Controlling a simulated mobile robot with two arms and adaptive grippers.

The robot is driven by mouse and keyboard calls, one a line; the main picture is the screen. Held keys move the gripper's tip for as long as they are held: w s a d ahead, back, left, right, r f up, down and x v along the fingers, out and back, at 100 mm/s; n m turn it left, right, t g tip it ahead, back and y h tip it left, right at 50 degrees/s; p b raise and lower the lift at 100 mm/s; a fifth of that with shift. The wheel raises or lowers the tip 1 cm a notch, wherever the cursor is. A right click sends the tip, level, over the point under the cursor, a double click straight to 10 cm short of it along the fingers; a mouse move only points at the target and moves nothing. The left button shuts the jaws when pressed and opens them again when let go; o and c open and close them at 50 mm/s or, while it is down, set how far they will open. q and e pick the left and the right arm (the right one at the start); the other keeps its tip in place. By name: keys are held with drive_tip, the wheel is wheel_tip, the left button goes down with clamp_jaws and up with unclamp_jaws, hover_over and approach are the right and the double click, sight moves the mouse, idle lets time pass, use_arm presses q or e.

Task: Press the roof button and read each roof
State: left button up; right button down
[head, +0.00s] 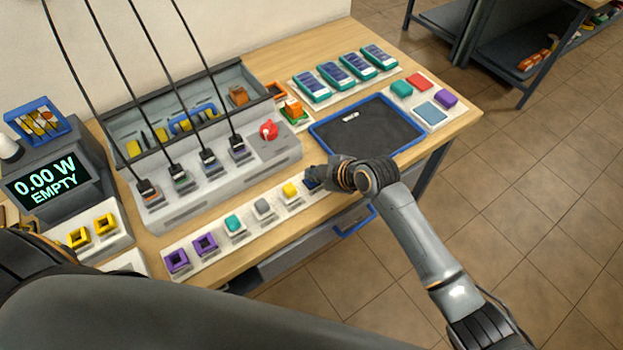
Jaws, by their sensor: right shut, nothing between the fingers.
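A display (47,184) at the left reads "0.00 W EMPTY". A pale strip (215,258) along the front of the bench carries a row of small blocks: two purple frames (205,244), a teal one (233,223), a grey one (262,206) and a yellow one (290,190). My right gripper (313,179) is shut over the right end of this strip and partly hides a dark blue piece there; I cannot tell whether it touches. Several teal-framed dark panels (346,74) lie at the back. A red round knob (268,130) sits on the grey console. My left gripper is out of view.
The grey console (285,153) has several sockets with black cables hanging from above. A blue-rimmed dark tray (370,135) lies to the right, with a small white piece in it. Coloured blocks (446,98) sit on a pad at the right end.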

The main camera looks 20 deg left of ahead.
sight(314, 183)
drive_tip(key=shift+f, duration=0.15)
drive_tip(key=shift+f+b, duration=0.25)
drive_tip(key=shift+b, duration=0.05)
drive_tip(key=shift+f+b, duration=0.35)
drive_tip(key=shift+f, duration=0.1)
idle(0.7)
drive_tip(key=shift+r, duration=0.1)
drive_tip(key=shift+r+p, duration=0.75)
wheel_tip(314, 183, up, 5)
drive_tip(key=p, duration=0.4)
idle(0.5)
